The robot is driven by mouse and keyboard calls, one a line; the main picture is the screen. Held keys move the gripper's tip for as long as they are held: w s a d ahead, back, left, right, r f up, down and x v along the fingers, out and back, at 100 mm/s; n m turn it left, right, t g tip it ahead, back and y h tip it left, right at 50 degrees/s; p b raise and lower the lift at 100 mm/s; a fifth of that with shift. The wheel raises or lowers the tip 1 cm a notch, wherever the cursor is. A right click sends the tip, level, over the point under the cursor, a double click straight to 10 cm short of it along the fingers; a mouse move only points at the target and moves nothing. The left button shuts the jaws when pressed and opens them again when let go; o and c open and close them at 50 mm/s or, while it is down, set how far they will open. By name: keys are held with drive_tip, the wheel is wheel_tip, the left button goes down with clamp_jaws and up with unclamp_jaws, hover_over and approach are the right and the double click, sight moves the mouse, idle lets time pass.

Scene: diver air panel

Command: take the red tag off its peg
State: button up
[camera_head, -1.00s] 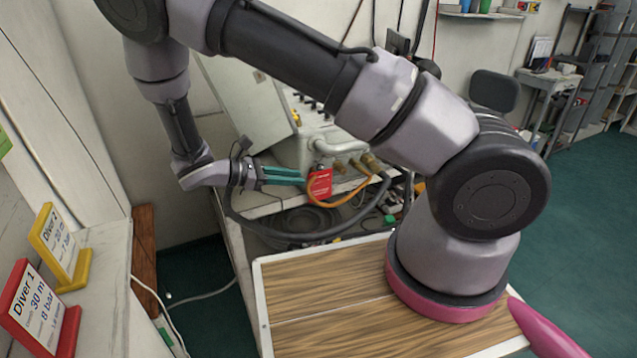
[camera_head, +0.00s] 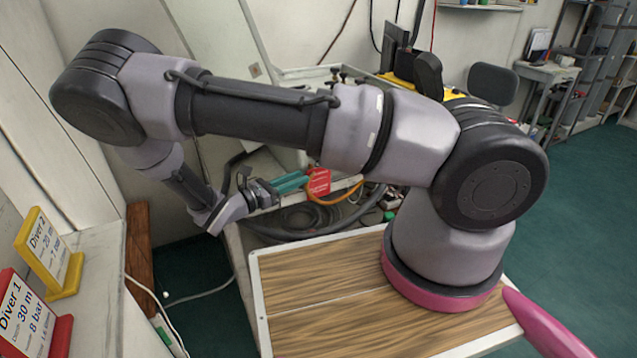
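The red tag (camera_head: 319,181) is a small flat red plate with faint light print. It sits just under my arm's forearm link in the head view and looks slightly tilted. My gripper (camera_head: 306,182) has teal fingers that point right, with their tips at the tag's left edge. The tips overlap or touch the tag; I cannot tell whether they are closed on it. The peg is not visible, and my arm hides most of the panel behind, so I cannot tell whether the tag hangs on the peg.
An orange hose (camera_head: 350,194) and thick dark hoses (camera_head: 290,234) run beside and below the tag. A yellow sign stand (camera_head: 48,252) and a red sign stand (camera_head: 28,318) stand on a white ledge at left.

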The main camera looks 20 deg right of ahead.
sight(312, 171)
drive_tip(key=x, duration=0.5)
drive_tip(key=shift+s+d+r, duration=0.1)
drive_tip(key=shift+d, duration=0.05)
clamp_jaws()
drive_tip(key=shift+r, duration=0.1)
drive_tip(key=shift+r, duration=0.15)
drive_tip(key=s+d, duration=0.3)
drive_tip(key=s, duration=1.4)
drive_tip(key=shift+s+d, duration=0.25)
drive_tip(key=shift+s, duration=0.1)
